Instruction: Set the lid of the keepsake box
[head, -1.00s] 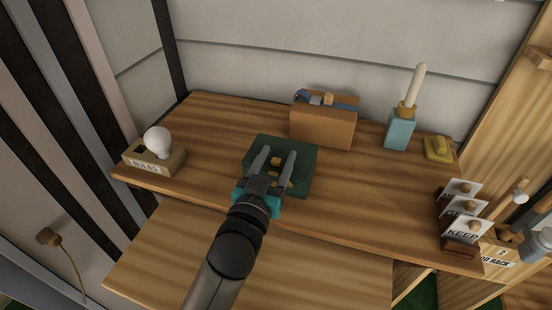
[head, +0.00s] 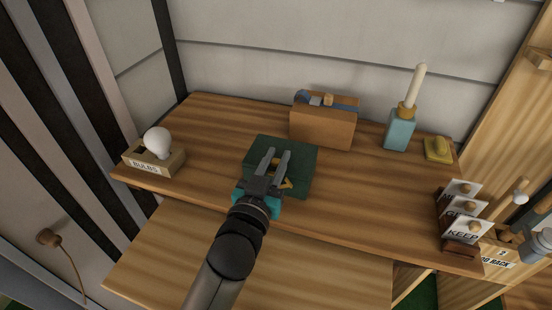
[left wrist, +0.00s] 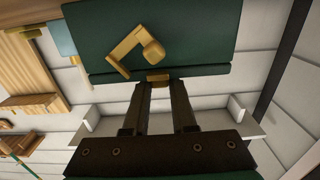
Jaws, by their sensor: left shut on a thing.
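The dark green keepsake box (head: 302,160) sits on the wooden bench top. Its green face fills the top of the left wrist view (left wrist: 200,40), with a bent brass piece (left wrist: 138,50) and rounded knob on it. My left gripper (head: 279,154) reaches over the box from the front, its two fingers close together. In the left wrist view the fingertips (left wrist: 160,84) are shut on a small brass tab (left wrist: 158,78) at the green panel's edge. My arm and fingers hide part of the box. I cannot tell how far the lid stands open. My right gripper is not in view.
A bulb box (head: 170,163) stands at the left. An orange-brown box (head: 322,127) is behind the keepsake box. A blue bottle (head: 399,130) and a yellow item (head: 437,149) stand back right. A labelled card rack (head: 462,248) is front right. Bench top (head: 370,190) between is bare.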

